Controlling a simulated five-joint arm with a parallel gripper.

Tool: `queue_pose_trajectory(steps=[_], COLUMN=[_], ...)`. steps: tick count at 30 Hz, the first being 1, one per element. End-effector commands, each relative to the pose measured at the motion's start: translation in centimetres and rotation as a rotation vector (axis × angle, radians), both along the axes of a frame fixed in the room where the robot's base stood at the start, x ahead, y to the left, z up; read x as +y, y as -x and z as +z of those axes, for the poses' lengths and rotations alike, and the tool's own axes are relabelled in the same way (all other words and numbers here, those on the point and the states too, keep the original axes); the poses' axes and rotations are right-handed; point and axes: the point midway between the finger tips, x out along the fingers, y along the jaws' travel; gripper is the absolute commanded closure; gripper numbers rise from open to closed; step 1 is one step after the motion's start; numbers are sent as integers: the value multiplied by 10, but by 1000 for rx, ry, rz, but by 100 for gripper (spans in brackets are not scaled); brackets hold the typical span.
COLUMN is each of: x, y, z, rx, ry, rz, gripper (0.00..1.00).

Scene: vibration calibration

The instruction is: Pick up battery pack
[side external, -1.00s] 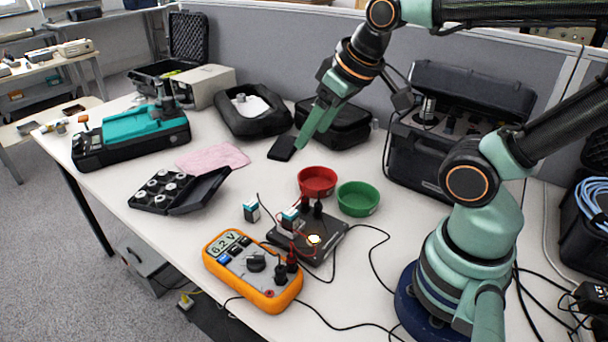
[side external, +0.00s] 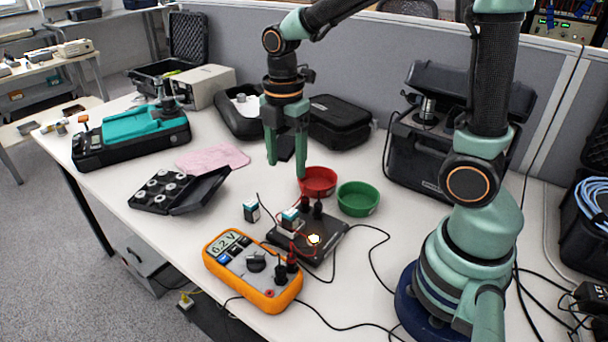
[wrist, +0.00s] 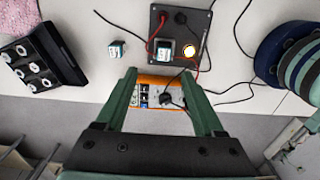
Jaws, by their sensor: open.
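Two small blue, white and black battery packs show. One battery pack (side external: 251,210) stands on the white table beside the black test board, and also shows in the wrist view (wrist: 116,49). The other pack (side external: 290,219) sits on the test board (side external: 325,243) between red and black leads; it also shows in the wrist view (wrist: 163,50). My gripper (side external: 286,168) points down above the table, open and empty, behind both packs in the side view. In the wrist view, my gripper (wrist: 158,73) has its fingers spread, with neither pack between them.
An orange multimeter (side external: 253,268) reading 6.2 V lies in front of the board, with loose cables nearby. A red bowl (side external: 318,181) and green bowl (side external: 358,198) stand behind it. A black case of weights (side external: 160,191) lies left. Bare table surrounds the loose pack's left side.

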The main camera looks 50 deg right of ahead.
Motion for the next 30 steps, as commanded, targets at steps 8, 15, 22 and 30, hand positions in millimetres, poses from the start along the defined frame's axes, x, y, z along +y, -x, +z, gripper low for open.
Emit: queue_pose_trajectory(steps=[8, 15, 22, 30], x=[0, 1, 5, 5], y=[2, 2, 11, 9], z=[-46, -64, -94, -113], rx=[5, 1, 4, -1], ry=[0, 0, 0, 0], rz=[-1, -2, -1, -3], gripper=[30, 30, 30, 30])
